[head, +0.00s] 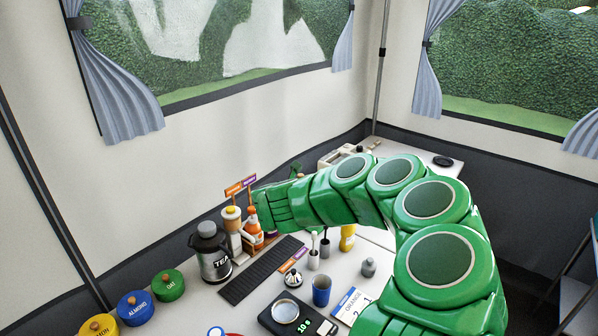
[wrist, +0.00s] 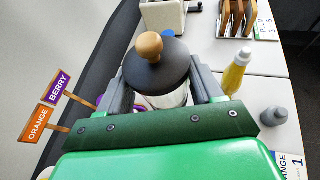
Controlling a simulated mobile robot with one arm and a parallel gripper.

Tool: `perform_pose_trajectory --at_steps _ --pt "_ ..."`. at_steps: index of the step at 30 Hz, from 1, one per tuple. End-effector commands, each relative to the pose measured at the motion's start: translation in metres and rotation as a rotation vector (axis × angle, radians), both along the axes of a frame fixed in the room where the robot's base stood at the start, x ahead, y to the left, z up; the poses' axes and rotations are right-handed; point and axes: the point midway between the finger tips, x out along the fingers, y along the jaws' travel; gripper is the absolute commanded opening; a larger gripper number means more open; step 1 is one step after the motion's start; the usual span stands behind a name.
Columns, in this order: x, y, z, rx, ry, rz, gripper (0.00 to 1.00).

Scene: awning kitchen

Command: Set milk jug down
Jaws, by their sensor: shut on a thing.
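My gripper (wrist: 165,85) is shut around a clear-bodied jug (wrist: 164,99) with a dark round lid and a wooden ball knob. One finger is on each side of it. The lid hides much of the body, and I cannot see whether its base touches the counter. No label shows that it is the milk jug. In the head view my green arm reaches left over the counter (head: 240,308) and hides most of the gripper and jug.
Orange and berry signs (wrist: 49,104) stand left of my gripper. A yellow bottle (wrist: 236,71) and a grey weight-like object (wrist: 274,116) are at right. A black kettle (head: 211,256), a dark slatted mat (head: 262,270), a blue cup (head: 321,290) and a scale (head: 286,312) crowd the counter.

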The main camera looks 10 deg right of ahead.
Motion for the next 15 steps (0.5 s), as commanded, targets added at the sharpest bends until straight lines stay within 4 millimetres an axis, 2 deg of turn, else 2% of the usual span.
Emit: perform_pose_trajectory --at_steps 1,6,15 --pt "0.000 0.000 -0.012 -0.003 0.003 0.001 0.26" --pt "0.000 0.000 -0.043 -0.005 0.004 0.001 0.26" --pt "0.000 -0.001 -0.089 -0.004 0.002 0.000 0.26"
